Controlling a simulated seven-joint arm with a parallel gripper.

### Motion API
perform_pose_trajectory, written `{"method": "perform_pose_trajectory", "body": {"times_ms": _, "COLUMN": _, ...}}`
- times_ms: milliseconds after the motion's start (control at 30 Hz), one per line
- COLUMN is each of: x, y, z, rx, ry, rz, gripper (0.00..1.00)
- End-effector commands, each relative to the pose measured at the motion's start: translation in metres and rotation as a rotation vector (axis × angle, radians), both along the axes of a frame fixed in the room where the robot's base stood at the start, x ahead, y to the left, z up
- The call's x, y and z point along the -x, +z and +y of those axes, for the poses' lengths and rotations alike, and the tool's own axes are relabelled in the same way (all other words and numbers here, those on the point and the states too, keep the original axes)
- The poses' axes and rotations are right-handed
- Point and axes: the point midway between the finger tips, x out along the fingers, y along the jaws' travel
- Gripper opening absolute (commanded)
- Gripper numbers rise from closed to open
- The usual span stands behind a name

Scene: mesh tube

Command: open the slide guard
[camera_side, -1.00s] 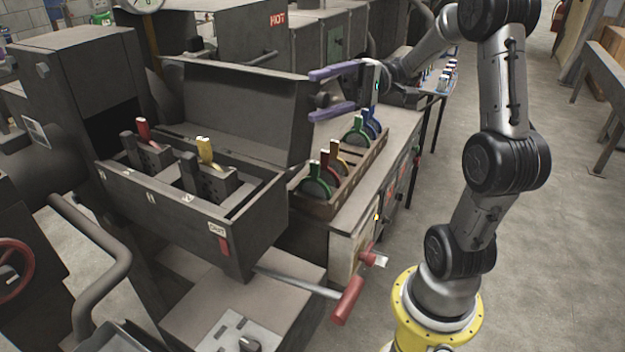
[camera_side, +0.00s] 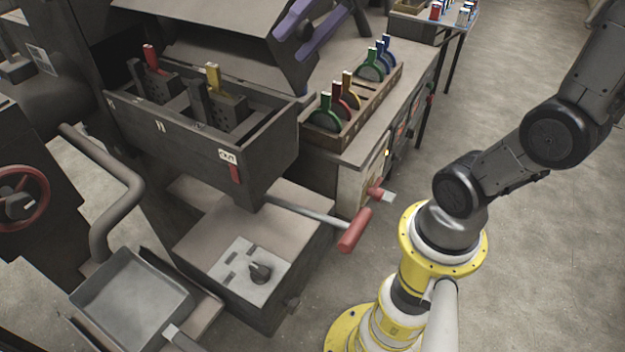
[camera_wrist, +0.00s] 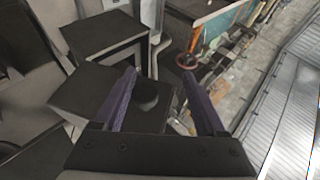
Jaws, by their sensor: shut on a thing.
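The slide guard, a dark grey hood-like panel (camera_side: 205,42), sits tilted behind and above the open box of slide holders in the side view. My gripper (camera_side: 292,42) has its purple fingers at the guard's right end, at the top of the side view. In the wrist view my gripper (camera_wrist: 160,75) has a dark round knob (camera_wrist: 146,95) between its fingers, against a dark block-like body. My gripper is shut on the guard's knob, though the exact contact is hard to see. The palm is outside the side view.
The open box (camera_side: 190,150) holds slide blocks with red and yellow tabs. A wooden rack (camera_side: 345,125) of coloured discs stands at its right. A red-handled lever (camera_side: 355,230) sticks out below.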

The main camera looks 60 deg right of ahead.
Motion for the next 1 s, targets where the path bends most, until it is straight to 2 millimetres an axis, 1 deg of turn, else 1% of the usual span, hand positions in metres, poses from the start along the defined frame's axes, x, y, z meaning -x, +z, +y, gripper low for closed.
{"method": "perform_pose_trajectory", "body": {"times_ms": 33, "x": 0.000, "y": 0.001, "z": 0.006, "rx": 0.027, "ry": 0.008, "rz": -0.008, "gripper": 0.65}}
{"method": "perform_pose_trajectory", "body": {"times_ms": 300, "x": 0.000, "y": -0.006, "z": 0.024, "rx": 0.160, "ry": 0.007, "rz": -0.006, "gripper": 0.65}}
{"method": "perform_pose_trajectory", "body": {"times_ms": 1000, "x": 0.000, "y": -0.031, "z": 0.059, "rx": 0.465, "ry": 0.008, "rz": -0.003, "gripper": 0.65}}
